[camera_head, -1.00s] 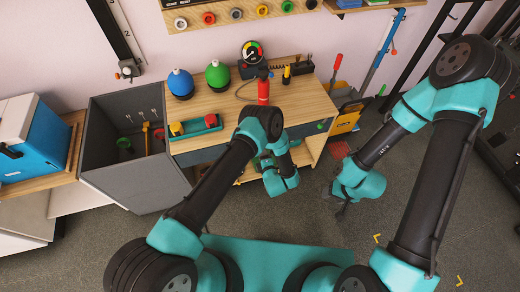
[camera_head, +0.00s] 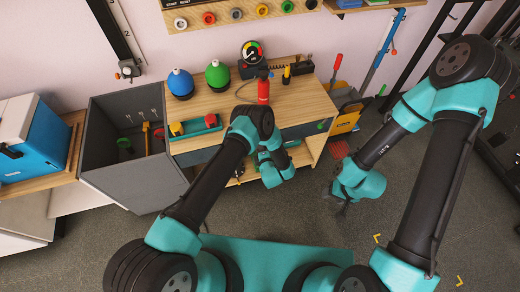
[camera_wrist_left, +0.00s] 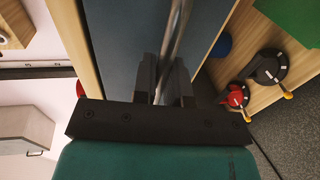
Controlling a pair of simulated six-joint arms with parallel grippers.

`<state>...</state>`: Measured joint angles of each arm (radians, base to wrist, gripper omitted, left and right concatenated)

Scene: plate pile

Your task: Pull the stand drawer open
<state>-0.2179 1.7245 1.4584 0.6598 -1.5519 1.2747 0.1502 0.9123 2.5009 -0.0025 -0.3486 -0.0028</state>
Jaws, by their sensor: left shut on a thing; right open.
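The stand (camera_head: 225,103) is a wooden bench with a blue-grey drawer front (camera_head: 300,131) below its top. In the left wrist view the drawer front (camera_wrist_left: 120,45) fills the middle, with a metal bar handle (camera_wrist_left: 179,38) running along it. My left gripper (camera_wrist_left: 164,88) is shut on this handle. In the head view my left arm hides part of the drawer front, and the grip itself is not clear. The drawer looks closed, as far as I can tell. My right gripper (camera_head: 342,205) is open and empty, above the floor right of the stand.
A grey open bin (camera_head: 140,183) stands to the left. The floor in front is clear.

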